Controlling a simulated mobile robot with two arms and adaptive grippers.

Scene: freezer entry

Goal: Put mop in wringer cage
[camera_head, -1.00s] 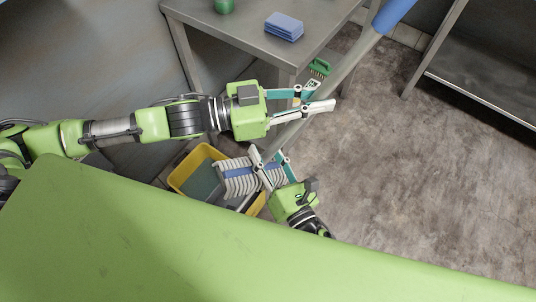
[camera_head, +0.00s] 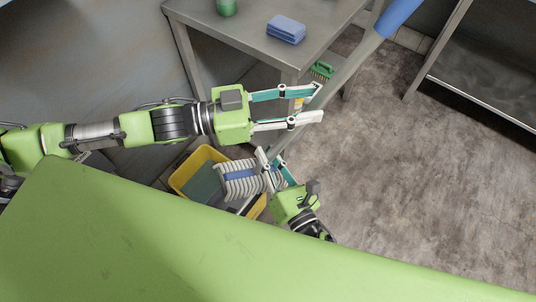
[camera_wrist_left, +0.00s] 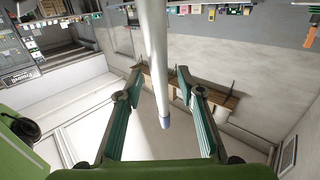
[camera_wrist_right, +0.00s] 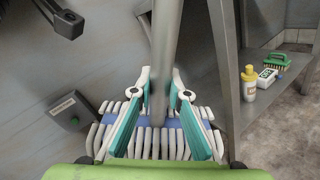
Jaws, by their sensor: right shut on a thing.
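The mop has a grey pole (camera_head: 345,78) with a blue upper end (camera_head: 398,15) and a head of white strands with a blue band (camera_head: 237,176). The head is over the yellow bucket (camera_head: 182,170); whether it touches anything inside is unclear. A dark grey part at the bucket's front, perhaps the wringer cage (camera_head: 243,206), is mostly hidden. My right gripper (camera_head: 269,161) is shut on the pole just above the head, as the right wrist view (camera_wrist_right: 161,75) shows. My left gripper (camera_head: 318,103) is open, its spread fingers on either side of the pole in the left wrist view (camera_wrist_left: 158,80).
A metal table (camera_head: 255,45) behind the bucket holds folded blue cloths (camera_head: 286,29) and a green container (camera_head: 227,6). A green brush (camera_head: 322,70) and a small bottle (camera_wrist_right: 249,82) are by the table's leg. Another metal table (camera_head: 470,85) is at right. The floor between is clear.

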